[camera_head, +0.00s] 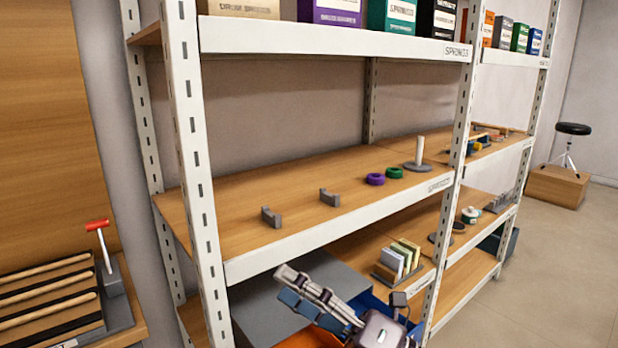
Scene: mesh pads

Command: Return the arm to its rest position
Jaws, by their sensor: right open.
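My right gripper (288,287) shows at the bottom middle of the head view, in front of the shelf's lower level. Its fingers point to the upper left, and it is open, with nothing seen between them. Its wrist comes in from the bottom edge. It overlaps a grey flat-topped surface (258,309) and a blue bin (378,299) in the picture; whether it touches either cannot be told. A small rack (381,275) with several upright pads (398,257) stands on the lower shelf to the right of the gripper. My left gripper is not in view.
The white shelf's front edge (335,235) and upright (197,190) stand near the arm. The middle board holds two grey brackets (329,198), a purple ring (375,179), a green ring (394,172) and a white post (419,150).

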